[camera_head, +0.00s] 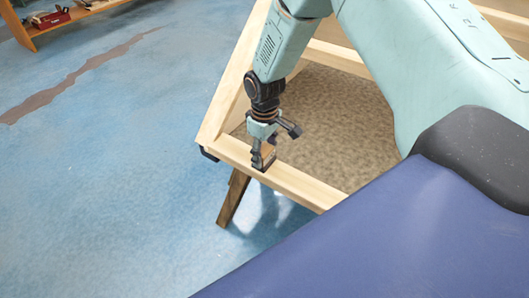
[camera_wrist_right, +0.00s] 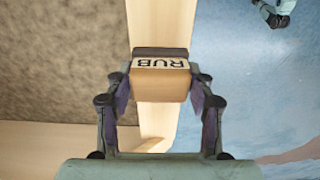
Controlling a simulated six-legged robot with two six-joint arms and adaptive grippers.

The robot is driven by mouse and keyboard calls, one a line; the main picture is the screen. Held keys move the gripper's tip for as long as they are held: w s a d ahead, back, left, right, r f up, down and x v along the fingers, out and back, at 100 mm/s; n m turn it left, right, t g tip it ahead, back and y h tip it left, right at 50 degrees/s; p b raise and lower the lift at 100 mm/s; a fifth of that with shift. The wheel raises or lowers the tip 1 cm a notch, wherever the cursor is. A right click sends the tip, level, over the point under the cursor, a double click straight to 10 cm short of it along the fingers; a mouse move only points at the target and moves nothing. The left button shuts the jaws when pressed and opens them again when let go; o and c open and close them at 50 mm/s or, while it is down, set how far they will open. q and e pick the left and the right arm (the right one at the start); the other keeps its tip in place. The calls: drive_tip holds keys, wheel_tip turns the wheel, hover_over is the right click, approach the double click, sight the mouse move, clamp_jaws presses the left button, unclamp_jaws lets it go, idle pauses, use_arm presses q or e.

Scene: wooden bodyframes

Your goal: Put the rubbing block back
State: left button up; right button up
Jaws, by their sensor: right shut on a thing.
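The rubbing block (camera_wrist_right: 160,85) is a tan block with a dark top edge and a pale label reading "RUB". My right gripper (camera_wrist_right: 163,100) is shut on it, with one finger on each side. In the head view my right gripper (camera_head: 264,158) points down at the near left part of the wooden bodyframe (camera_head: 295,186). The block shows there as a small brown and dark shape (camera_head: 268,158) between the fingers, over the frame's front rail. I cannot tell whether it touches the rail.
The bodyframe holds a speckled brown panel (camera_head: 345,120) and stands on a wooden trestle leg (camera_head: 233,198). A low wooden shelf (camera_head: 75,14) with a red item (camera_head: 50,17) is at the far upper left. Blue floor with a brown streak is open to the left.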

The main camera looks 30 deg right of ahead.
sight(265, 150)
drive_tip(key=shift+w, duration=0.1)
drive_tip(key=shift+f, duration=0.15)
drive_tip(key=o, duration=1.1)
wheel_tip(265, 150, up, 12)
drive_tip(key=p, duration=0.2)
drive_tip(key=shift+r+p, duration=0.25)
drive_tip(key=shift+p, duration=0.05)
drive_tip(key=shift+f, duration=0.1)
